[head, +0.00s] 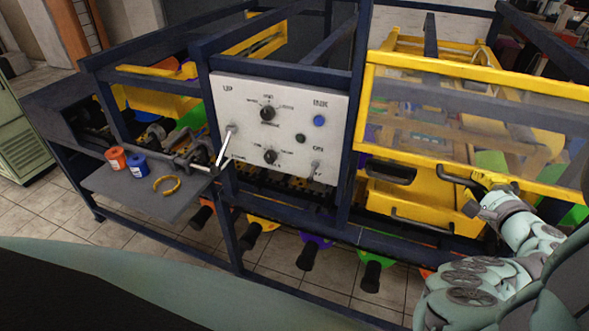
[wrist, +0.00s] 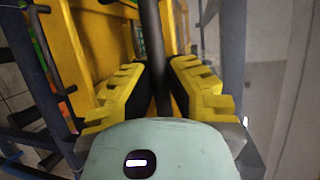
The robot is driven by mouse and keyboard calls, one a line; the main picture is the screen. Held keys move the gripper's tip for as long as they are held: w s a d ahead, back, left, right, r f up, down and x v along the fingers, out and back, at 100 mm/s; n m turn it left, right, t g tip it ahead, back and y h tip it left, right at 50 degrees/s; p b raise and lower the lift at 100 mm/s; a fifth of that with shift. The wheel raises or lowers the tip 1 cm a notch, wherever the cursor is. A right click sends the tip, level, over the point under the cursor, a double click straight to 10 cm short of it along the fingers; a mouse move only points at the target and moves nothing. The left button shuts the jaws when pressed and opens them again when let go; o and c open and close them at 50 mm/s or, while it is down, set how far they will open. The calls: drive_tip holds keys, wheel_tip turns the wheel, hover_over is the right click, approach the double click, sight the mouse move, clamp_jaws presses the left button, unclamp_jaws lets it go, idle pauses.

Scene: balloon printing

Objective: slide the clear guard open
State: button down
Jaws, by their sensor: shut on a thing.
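The clear guard (head: 440,118) is a see-through panel in a yellow frame on the right part of the machine. It covers the yellow parts behind it. A black handle (head: 452,180) sticks out from its lower rail. My gripper (head: 490,181) is at that lower rail, with its yellow fingers closed around the handle. In the wrist view, a dark bar (wrist: 153,40) runs between the two yellow fingers of my gripper (wrist: 154,85). The far end of the handle is hidden by the fingers.
A white control panel (head: 280,125) with knobs and levers stands left of the guard. Dark blue frame posts (head: 354,120) border it. A grey shelf (head: 150,195) holds red and blue pots and a yellow ring. Tiled floor shows below the machine.

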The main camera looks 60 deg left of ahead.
drive_tip(key=r+p, duration=0.2)
drive_tip(key=r, duration=0.3)
drive_tip(key=r+p, duration=0.1)
drive_tip(key=r, duration=0.5)
drive_tip(key=shift+a+p, duration=0.2)
drive_tip(key=shift+p, duration=0.15)
drive_tip(key=shift+f, duration=0.1)
drive_tip(key=c, duration=1)
unclamp_jaws()
drive_tip(key=shift+o, duration=0.3)
drive_tip(key=shift+d, duration=0.15)
drive_tip(key=shift+s+d, duration=0.1)
drive_tip(key=shift+d, duration=0.1)
approach(488, 135)
drive_tip(key=shift+v, duration=2.9)
drive_tip(key=shift+f, duration=0.15)
